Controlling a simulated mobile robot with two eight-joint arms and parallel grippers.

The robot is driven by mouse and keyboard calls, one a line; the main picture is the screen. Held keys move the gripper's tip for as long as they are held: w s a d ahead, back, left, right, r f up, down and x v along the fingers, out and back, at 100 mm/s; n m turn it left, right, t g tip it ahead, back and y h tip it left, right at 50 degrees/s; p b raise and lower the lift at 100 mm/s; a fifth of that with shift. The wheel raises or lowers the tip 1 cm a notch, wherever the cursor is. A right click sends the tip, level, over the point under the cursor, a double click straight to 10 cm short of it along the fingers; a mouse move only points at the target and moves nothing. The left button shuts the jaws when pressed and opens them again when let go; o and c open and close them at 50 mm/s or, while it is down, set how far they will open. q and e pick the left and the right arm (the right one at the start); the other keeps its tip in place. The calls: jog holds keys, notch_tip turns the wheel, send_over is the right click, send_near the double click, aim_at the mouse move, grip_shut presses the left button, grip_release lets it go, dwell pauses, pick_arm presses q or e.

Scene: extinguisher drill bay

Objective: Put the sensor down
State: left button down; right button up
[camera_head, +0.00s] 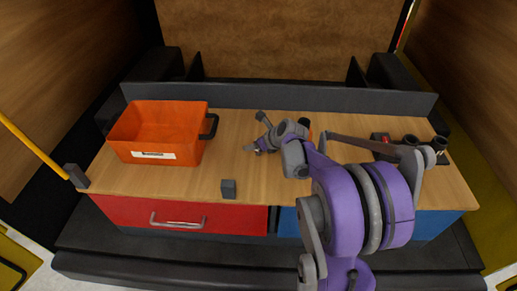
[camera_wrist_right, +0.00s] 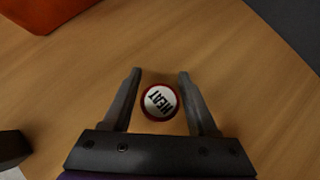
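The sensor (camera_wrist_right: 160,102) is a small round disc with a white face, a red rim and the word HEAT. In the right wrist view it lies between the two fingers of my right gripper (camera_wrist_right: 159,75), which is open. A narrow gap shows on each side of the disc, so the fingers look apart from it. In the head view my right gripper (camera_head: 256,133) is low over the middle of the wooden table (camera_head: 215,150); I cannot make out the sensor there. My left gripper is not in view.
An orange crate (camera_head: 190,150) with a black handle stands at the left. A dark block (camera_head: 228,188) sits at the front edge. Dark cylinders (camera_head: 439,143) and a red-and-black item (camera_head: 380,138) stand at the right. Bare table lies between crate and gripper.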

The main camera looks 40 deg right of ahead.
grip_shut()
jog(key=shift+r, duration=0.1)
notch_tip(320, 180, up, 10)
dwell(0.6)
jog(key=shift+s, duration=0.1)
